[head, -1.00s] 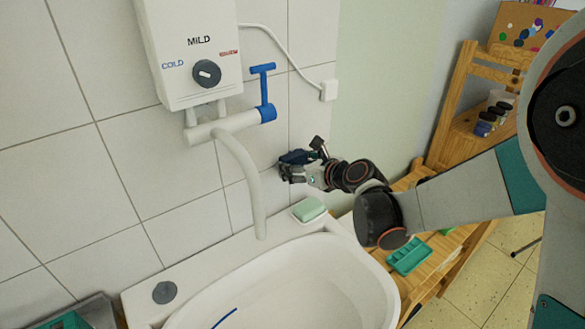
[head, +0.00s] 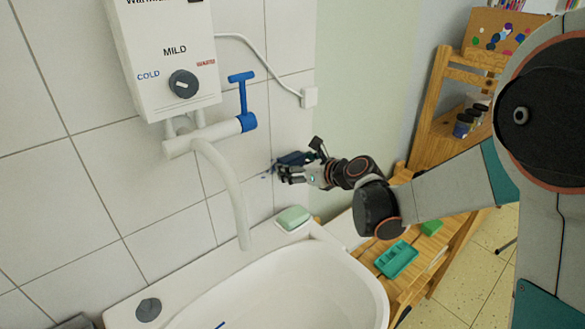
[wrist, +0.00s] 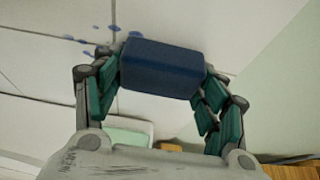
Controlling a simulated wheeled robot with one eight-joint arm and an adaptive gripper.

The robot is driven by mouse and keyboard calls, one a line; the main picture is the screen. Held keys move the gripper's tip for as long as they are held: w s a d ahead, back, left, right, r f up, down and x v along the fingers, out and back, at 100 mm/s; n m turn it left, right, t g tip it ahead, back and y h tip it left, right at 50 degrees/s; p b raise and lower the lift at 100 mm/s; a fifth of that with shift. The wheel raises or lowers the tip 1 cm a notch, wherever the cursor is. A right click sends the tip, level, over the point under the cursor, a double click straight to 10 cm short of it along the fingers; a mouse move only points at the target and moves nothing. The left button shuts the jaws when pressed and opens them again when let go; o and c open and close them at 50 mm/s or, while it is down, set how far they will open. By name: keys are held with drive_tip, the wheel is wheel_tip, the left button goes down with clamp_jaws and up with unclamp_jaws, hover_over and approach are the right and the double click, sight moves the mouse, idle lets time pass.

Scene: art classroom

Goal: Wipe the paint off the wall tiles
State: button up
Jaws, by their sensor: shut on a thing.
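My gripper (wrist: 160,85) is shut on a dark blue block (wrist: 160,68), its fingers on both sides of it in the wrist view. In the head view the block (head: 293,159) is up against or very close to the white wall tiles (head: 292,120), right of the tap. Contact with the tiles cannot be made out for sure. Blue paint spots (wrist: 88,40) show on the tiles just left of the block in the wrist view. A small blue mark (head: 264,176) also shows left of the gripper in the head view. Any paint behind the block is hidden.
Below the gripper, a white sink (head: 270,285) has a green soap in a dish (head: 293,218) on its rim. A curved tap (head: 228,185) and a water heater (head: 165,60) are left. A wooden shelf with a teal tray (head: 396,259) stands right.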

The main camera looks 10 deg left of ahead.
sight(256, 176)
drive_tip(key=shift+s+a+b, duration=0.15)
drive_tip(key=shift+s+a, duration=1.65)
drive_tip(key=shift+s, duration=0.15)
drive_tip(key=shift+s+a+b, duration=0.15)
drive_tip(key=shift+s+a, duration=1.6)
drive_tip(key=shift+s, duration=0.2)
drive_tip(key=shift+s+r, duration=0.1)
drive_tip(key=shift+r, duration=0.35)
drive_tip(key=shift+w+d+f, duration=0.1)
drive_tip(key=shift+w+d, duration=1.15)
drive_tip(key=shift+w, duration=0.1)
drive_tip(key=shift+w+d, duration=0.55)
drive_tip(key=shift+w, duration=0.2)
drive_tip(key=shift+w+d, duration=0.55)
drive_tip(key=shift+w, duration=0.15)
drive_tip(key=shift+w+d, duration=1.15)
drive_tip(key=shift+w, duration=0.1)
drive_tip(key=shift+a, duration=0.1)
drive_tip(key=shift+s+a, duration=1.1)
drive_tip(key=shift+s, duration=0.25)
drive_tip(key=shift+s+a, duration=1.1)
drive_tip(key=shift+s, duration=0.2)
drive_tip(key=shift+s+a, duration=1.25)
drive_tip(key=shift+s, duration=0.1)
